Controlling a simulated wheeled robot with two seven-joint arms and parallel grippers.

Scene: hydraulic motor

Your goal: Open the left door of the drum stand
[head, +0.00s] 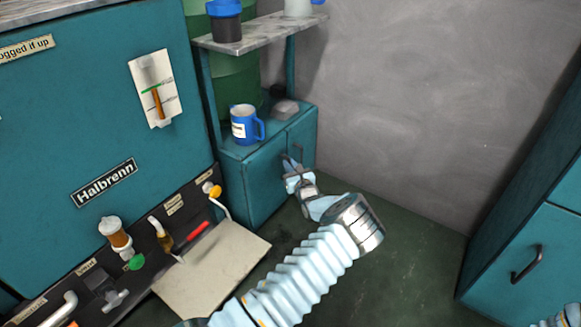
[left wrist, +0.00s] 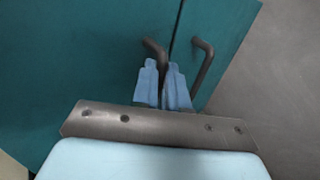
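The drum stand (head: 228,155) is a teal cabinet with two doors below a shelf. Its left door (head: 257,192) looks shut, with a dark seam against the right door (head: 304,137). In the left wrist view the left door's dark bar handle (left wrist: 154,46) runs down between the fingers of my left gripper (left wrist: 163,72), which appear closed on it. The lower part of the handle is hidden by the fingers. The right door's handle (left wrist: 206,62) stands free just to the right. In the head view my left gripper (head: 291,169) is at the doors' handles. My right gripper is out of view.
A blue mug (head: 244,127) stands on the drum stand beneath a marble-look shelf (head: 262,31). The teal Halbrenn machine (head: 100,120) is at the left, with a pale panel (head: 215,270) jutting out. Another teal cabinet (head: 530,240) is at the right. Floor between is clear.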

